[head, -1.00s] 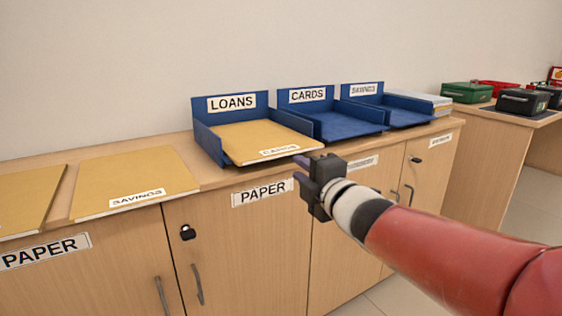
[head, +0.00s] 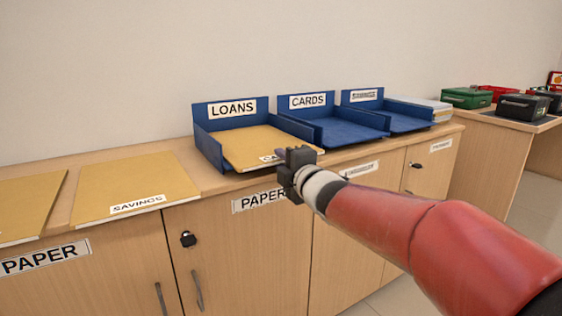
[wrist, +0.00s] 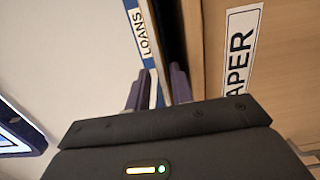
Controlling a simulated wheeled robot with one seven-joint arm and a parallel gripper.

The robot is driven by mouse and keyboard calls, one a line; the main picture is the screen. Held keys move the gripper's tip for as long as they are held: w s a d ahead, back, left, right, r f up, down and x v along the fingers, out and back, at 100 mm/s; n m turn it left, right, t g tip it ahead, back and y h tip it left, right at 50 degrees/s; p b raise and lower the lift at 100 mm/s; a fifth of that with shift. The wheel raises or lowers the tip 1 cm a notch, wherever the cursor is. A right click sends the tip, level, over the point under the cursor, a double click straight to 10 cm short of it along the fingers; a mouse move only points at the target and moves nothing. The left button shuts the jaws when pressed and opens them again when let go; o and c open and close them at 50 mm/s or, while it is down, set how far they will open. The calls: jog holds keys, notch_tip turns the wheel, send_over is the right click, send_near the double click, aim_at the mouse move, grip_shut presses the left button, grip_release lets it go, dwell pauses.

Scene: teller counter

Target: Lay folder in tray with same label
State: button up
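A tan folder (head: 255,143) labelled CARDS lies in the blue tray labelled LOANS (head: 207,143), its front edge reaching over the tray's open front. My gripper (head: 296,156) is at the folder's front right edge and covers most of its label. In the wrist view my gripper's two purple fingers (wrist: 161,90) stand apart, with the LOANS label beyond them. The CARDS tray (head: 345,132) in the middle and the right tray (head: 400,121), whose label looks like SAVINGS, are empty.
A folder labelled SAVINGS (head: 130,187) and another folder (head: 25,205) lie on the counter at left. White papers (head: 432,108) are stacked beyond the right tray. Green, red and black boxes stand on a further desk. Cabinet doors are below the counter.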

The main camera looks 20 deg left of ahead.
jog(key=shift+c, duration=0.4)
grip_shut()
jog(key=s+d+r+p, duration=0.6)
jog(key=s+d+r, duration=0.1)
jog(key=s+d, duration=0.3)
jog(key=shift+r, duration=0.25)
dwell(0.5)
